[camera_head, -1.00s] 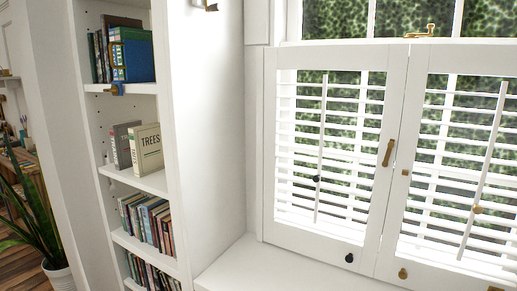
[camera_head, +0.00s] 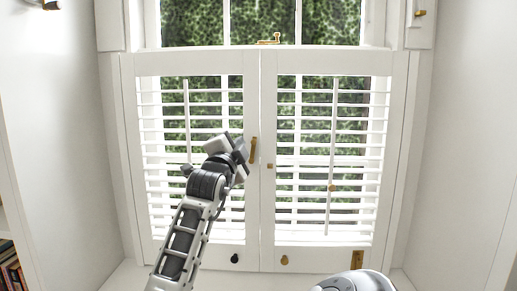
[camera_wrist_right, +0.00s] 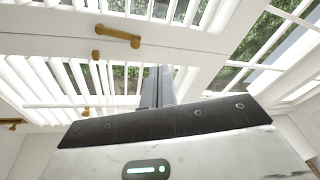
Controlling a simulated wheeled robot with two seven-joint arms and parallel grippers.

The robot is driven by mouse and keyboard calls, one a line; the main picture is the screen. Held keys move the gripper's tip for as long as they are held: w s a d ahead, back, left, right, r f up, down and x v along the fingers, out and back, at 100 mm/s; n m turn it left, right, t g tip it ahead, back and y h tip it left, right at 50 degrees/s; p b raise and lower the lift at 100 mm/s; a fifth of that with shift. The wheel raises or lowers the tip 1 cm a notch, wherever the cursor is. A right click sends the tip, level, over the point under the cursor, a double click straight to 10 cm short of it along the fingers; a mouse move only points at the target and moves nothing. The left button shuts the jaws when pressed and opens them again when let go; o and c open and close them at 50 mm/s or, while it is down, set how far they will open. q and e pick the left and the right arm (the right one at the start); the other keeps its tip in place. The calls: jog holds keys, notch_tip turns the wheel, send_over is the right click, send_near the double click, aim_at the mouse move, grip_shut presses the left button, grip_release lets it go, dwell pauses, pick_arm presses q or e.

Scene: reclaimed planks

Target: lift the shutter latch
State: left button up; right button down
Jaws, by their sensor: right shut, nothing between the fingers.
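The shutter latch (camera_head: 253,150) is a short brass bar, near upright in the head view, on the inner edge of the left shutter panel (camera_head: 250,100). A small brass catch (camera_head: 270,166) sits on the right panel (camera_head: 268,200). The latch also shows in the right wrist view (camera_wrist_right: 118,36), above and left of the fingers. My right gripper (camera_head: 242,150) is just left of the latch in the head view; I cannot tell whether it touches. Its fingers (camera_wrist_right: 158,85) are shut and empty. My left gripper is not in view.
Both shutters look closed beneath an upper window with a brass fastener (camera_head: 270,41). A black knob (camera_head: 234,258) and a brass knob (camera_head: 284,260) are low on the panels. White walls flank the recess. A bookshelf (camera_head: 12,265) edges in at lower left.

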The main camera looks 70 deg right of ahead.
aim_at(258, 143)
jog(key=d+m+g+p, duration=0.1)
jog(key=d, duration=0.2)
jog(key=s+d+f+m+g+y+p, duration=0.1)
jog(key=d+m, duration=0.1)
jog(key=d, duration=0.2)
jog(key=s+d+m+g+p, duration=0.1)
jog(key=d, duration=0.3)
jog(key=shift+s+d+f+m+y, duration=0.1)
jog(key=shift+d+f+m+y, duration=0.15)
jog(key=shift+m+y, duration=0.05)
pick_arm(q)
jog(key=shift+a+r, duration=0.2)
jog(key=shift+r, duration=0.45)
pick_arm(e)
jog(key=shift+w+a+f, duration=0.15)
jog(key=shift+w+a, duration=0.05)
jog(key=shift+w, duration=0.35)
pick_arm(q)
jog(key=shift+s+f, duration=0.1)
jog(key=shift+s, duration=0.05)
